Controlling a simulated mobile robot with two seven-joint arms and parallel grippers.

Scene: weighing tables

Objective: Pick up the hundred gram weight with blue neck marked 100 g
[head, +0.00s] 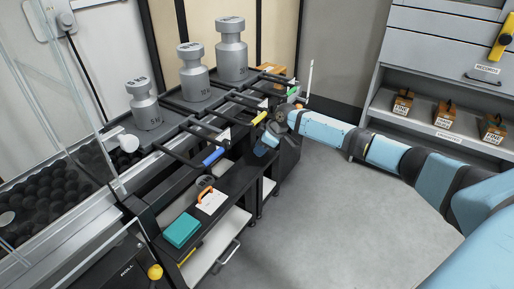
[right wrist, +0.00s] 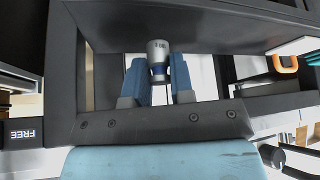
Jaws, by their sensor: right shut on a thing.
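The small grey weight with a blue neck (right wrist: 158,48) shows in the right wrist view, between the two blue fingers of my right gripper (right wrist: 160,80). The fingers close on it around its neck. The mark on its top is too small to read. In the head view my right gripper (head: 265,146) reaches in from the right to the black table's far end, and I cannot make out the weight there. My left gripper is in neither view.
Large grey weights (head: 193,75) stand on the black rail frame at the back. A teal box (head: 182,230) and a white card (head: 211,201) with an orange-handled item lie on the black table (head: 236,190). A glass case is at left. Wooden boxes (head: 445,113) sit on a right shelf. The floor is clear.

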